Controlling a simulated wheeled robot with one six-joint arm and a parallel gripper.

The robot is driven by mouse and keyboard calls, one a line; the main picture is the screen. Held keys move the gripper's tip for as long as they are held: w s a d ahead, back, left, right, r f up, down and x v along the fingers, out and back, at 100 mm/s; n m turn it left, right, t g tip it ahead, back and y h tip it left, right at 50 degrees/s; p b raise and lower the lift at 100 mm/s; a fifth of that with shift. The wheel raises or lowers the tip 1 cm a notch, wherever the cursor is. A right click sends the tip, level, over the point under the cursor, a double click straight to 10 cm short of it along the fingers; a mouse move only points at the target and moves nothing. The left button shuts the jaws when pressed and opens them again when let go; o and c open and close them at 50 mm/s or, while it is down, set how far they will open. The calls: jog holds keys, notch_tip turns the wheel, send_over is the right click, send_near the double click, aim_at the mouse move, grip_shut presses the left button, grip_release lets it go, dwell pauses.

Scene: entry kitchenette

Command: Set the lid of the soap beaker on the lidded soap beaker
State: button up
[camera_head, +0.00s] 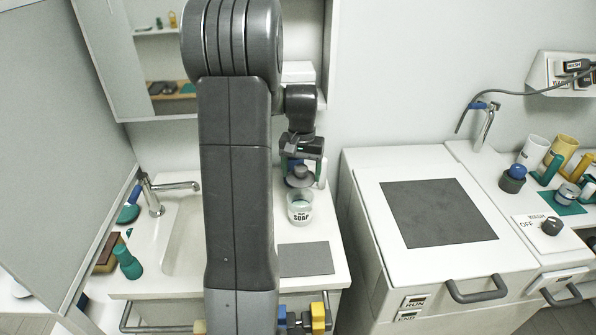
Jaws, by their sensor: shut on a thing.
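The soap beaker (300,210) is a clear cup with a white "SOAP" label, standing upright on the white counter right of the sink. Its grey, knobbed round lid (300,181) is just above the beaker's mouth in the picture. My gripper (301,168) points down over the beaker and is shut on the lid by its knob. The lid looks apart from the rim, but the exact gap is hard to tell from this view. My arm hides the counter to the left of the beaker.
A dark grey mat (306,259) lies in front of the beaker. The sink (183,240) with its tap (152,196) is at left. A white machine (364,205) with a dark top panel stands at right. Bottles and cups crowd the far right counter.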

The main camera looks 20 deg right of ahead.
jog(key=shift+f+b, duration=1.45)
jog(key=shift+f, duration=1)
jog(key=shift+f+b, duration=0.6)
jog(key=shift+f, duration=0.35)
jog(key=o, duration=1.1)
jog(key=shift+c, duration=0.2)
jog(key=shift+r, duration=0.1)
notch_tip(320, 180, up, 14)
jog(key=shift+f, duration=0.15)
